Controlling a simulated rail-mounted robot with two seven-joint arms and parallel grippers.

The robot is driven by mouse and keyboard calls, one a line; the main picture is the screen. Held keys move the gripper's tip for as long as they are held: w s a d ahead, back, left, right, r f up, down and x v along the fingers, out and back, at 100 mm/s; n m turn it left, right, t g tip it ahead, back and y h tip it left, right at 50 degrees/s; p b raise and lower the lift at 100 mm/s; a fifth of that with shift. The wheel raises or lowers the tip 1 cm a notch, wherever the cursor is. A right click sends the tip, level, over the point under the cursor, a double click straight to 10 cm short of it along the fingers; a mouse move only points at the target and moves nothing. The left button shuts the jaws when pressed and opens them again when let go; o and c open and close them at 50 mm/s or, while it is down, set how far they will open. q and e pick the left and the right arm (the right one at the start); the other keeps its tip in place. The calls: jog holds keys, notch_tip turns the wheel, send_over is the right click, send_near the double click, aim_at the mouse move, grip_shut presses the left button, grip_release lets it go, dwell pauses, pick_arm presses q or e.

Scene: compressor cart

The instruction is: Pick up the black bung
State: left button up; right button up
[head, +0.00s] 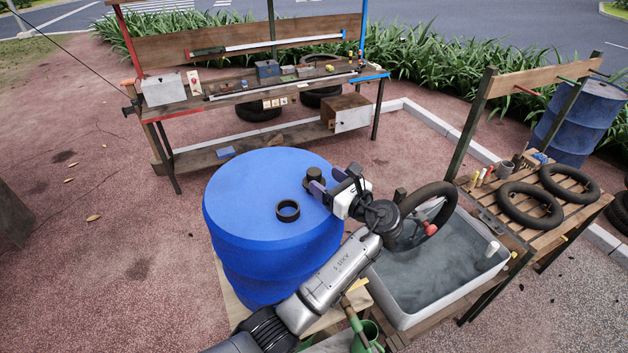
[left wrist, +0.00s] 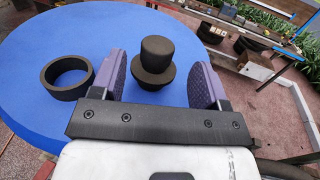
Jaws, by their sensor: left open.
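The black bung (head: 314,176) stands on the blue drum top (head: 250,183), near its right side. It is a stepped plug with a wide lower flange and a narrower rounded top; it also shows in the left wrist view (left wrist: 155,64). My left gripper (head: 334,180) is open just right of the bung in the head view. In the left wrist view the bung appears between its two purple-padded fingers (left wrist: 160,70), with a gap on each side. I cannot tell how deep it sits between them. My right gripper is out of view.
A black ring (head: 288,210) lies on the drum left of the bung; it is left of the fingers in the left wrist view (left wrist: 67,78). A water tub (head: 408,318) with a black tube (head: 428,205) stands at the right. A workbench (head: 255,83) stands behind. The drum's left side is clear.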

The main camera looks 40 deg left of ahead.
aim_at(319, 176)
pick_arm(q)
jog(key=a, duration=0.2)
jog(key=a+p, duration=0.1)
jog(key=a, duration=0.1)
jog(key=shift+w+a+r, duration=0.15)
jog(key=shift+r, duration=0.05)
jog(key=shift+w+a, duration=0.1)
jog(key=shift+a, duration=0.4)
jog(key=shift+f, duration=0.1)
jog(key=shift+c, duration=0.2)
jog(key=c, duration=1)
